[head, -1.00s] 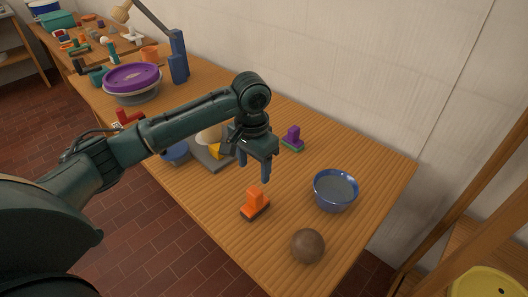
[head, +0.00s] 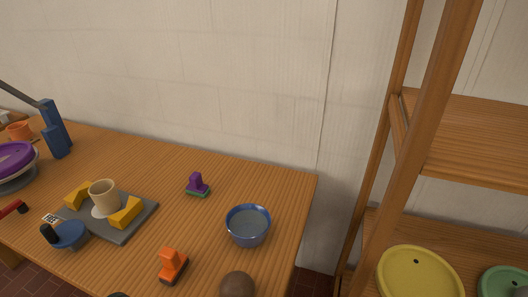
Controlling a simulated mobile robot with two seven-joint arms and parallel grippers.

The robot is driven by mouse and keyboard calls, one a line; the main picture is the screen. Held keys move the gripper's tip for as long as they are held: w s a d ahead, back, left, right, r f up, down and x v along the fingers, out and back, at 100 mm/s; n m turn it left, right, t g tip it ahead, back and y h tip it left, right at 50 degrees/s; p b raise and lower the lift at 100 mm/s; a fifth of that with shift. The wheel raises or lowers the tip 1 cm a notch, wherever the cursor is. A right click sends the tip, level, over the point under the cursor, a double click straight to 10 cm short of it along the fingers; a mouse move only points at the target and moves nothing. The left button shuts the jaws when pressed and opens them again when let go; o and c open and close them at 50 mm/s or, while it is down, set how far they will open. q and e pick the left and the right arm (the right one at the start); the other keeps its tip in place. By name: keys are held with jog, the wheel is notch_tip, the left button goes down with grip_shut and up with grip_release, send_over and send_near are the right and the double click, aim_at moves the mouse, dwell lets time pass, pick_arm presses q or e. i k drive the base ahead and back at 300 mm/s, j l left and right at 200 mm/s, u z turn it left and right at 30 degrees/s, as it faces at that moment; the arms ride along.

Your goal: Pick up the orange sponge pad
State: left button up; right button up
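The orange sponge pad (head: 173,263) stands on the wooden table (head: 265,185) near its front edge, in the lower middle of the head view. It has an upright orange grip on an orange block with a dark underside. Nothing touches it. Neither of my grippers shows in this view. A small dark shape at the bottom edge, left of the pad, is too cut off to identify.
A brown ball (head: 237,285) and a blue bowl (head: 248,226) stand right of the pad. A purple-handled pad (head: 197,185) is behind it. A grey board (head: 146,204) with a beige cup (head: 104,196) and yellow blocks lies left. A wooden shelf (head: 480,130) stands at right.

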aim_at(174, 262)
jog(key=j+u, duration=0.15)
jog(key=j, duration=0.5)
jog(key=i+j+u, duration=0.1)
jog(key=j, duration=0.55)
jog(key=i+j+u, duration=0.15)
jog(key=j, duration=0.5)
jog(key=k, duration=0.05)
